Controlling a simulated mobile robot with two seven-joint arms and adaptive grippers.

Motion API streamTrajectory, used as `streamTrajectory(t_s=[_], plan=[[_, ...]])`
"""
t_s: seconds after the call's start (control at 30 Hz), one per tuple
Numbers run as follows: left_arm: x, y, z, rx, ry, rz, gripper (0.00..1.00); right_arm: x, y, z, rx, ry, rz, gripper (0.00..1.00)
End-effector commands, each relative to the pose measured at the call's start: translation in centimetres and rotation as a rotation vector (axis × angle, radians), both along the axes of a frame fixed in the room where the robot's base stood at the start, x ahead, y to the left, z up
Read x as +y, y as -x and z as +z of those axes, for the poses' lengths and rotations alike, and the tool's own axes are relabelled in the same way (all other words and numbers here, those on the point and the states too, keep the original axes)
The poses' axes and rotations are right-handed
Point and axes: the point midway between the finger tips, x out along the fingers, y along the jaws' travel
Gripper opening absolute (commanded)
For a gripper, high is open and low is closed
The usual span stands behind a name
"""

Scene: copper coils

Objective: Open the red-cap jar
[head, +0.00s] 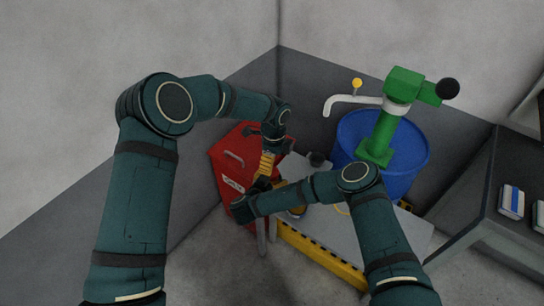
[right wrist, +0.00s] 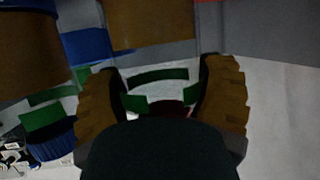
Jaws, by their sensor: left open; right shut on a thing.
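My left gripper (head: 266,165) has tan pads, is open and points down beside a red box. My right arm reaches in from the lower right, and its hand is mostly hidden below its wrist in the head view. In the right wrist view my right gripper (right wrist: 165,88) has its two tan fingers on either side of a pale thing with green bands (right wrist: 158,76) and is shut on it. A small dark red patch (right wrist: 178,111) shows between the fingers. I cannot tell whether this is the red-cap jar; no jar shows clearly in the head view.
A red box (head: 228,160) stands against the wall. A grey platform (head: 335,238) has a yellow-and-black edge. Behind it stands a blue drum (head: 412,160) with a green pump (head: 385,130). A dark table (head: 505,190) is at right. Brown cylinders (right wrist: 28,55) show in the right wrist view.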

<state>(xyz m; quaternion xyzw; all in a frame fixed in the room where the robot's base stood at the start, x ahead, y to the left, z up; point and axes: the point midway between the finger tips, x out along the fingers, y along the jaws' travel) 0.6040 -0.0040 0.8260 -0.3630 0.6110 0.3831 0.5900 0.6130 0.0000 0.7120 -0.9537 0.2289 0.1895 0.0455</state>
Motion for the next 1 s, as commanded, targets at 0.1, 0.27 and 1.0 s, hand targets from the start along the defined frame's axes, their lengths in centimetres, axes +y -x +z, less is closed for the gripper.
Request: streamTrajectory(t_s=[0.1, 0.27, 1.0], plan=[[0.04, 0.01, -0.04, 0.003, 0.01, -0.231, 0.78, 0.0, -0.02, 0.06, -0.001, 0.0, 0.0, 0.0], [0.04, -0.03, 0.05, 0.005, 0.023, -0.546, 0.78, 0.0, -0.02, 0.06, -0.001, 0.0, 0.0, 0.0], [0.41, -0.9, 0.96, -0.015, 0.044, -1.705, 0.78, 0.0, -0.02, 0.05, -0.001, 0.0, 0.0, 0.0]])
